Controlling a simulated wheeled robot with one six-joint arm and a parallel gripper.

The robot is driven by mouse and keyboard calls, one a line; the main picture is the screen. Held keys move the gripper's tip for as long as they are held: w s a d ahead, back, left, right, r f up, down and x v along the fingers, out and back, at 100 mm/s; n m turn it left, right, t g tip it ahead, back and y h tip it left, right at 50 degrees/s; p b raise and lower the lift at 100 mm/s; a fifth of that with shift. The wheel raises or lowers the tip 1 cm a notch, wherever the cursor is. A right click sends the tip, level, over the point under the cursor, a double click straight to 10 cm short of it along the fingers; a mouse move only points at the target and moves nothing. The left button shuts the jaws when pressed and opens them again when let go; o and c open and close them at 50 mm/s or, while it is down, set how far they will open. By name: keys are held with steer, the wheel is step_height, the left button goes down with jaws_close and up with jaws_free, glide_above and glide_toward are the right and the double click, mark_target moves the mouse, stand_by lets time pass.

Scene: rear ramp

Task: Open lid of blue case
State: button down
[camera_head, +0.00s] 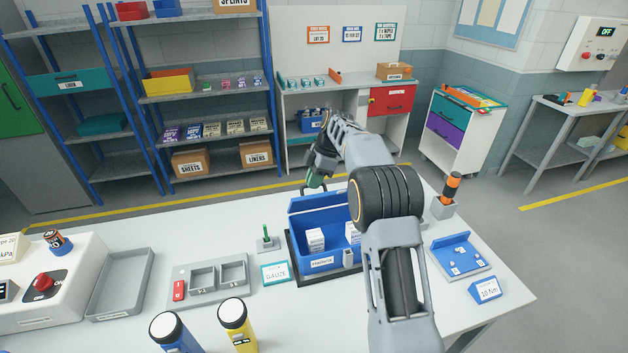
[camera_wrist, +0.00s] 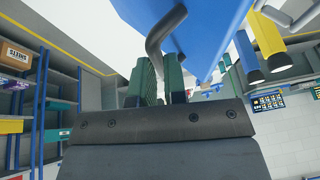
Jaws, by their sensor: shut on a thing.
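The blue case (camera_head: 322,262) stands on the white table, with its lid (camera_head: 318,207) raised at its back edge. White boxes (camera_head: 315,239) show inside the case. My gripper (camera_head: 316,181) is at the top edge of the lid, behind the case. In the wrist view my gripper (camera_wrist: 163,85) has its green-padded fingers shut on the dark bent lid handle (camera_wrist: 160,38), beside the blue lid (camera_wrist: 190,18). My arm hides the right part of the case and lid.
A GAUZE card (camera_head: 275,273) and a grey tray with compartments (camera_head: 208,281) lie left of the case. Blue (camera_head: 175,333) and yellow (camera_head: 235,322) cylinders stand in front. A blue tray (camera_head: 462,256) and a holder with an orange-topped tool (camera_head: 449,190) are at right.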

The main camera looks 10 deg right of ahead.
steer(key=shift+a+f, duration=0.1)
steer(key=shift+f, duration=0.25)
steer(key=c, duration=1.4)
jaws_free()
steer(key=shift+w+a, duration=0.1)
steer(key=shift+w, duration=0.1)
steer(key=shift+o, duration=1.2)
steer(key=shift+r, duration=0.15)
steer(key=shift+d, duration=0.2)
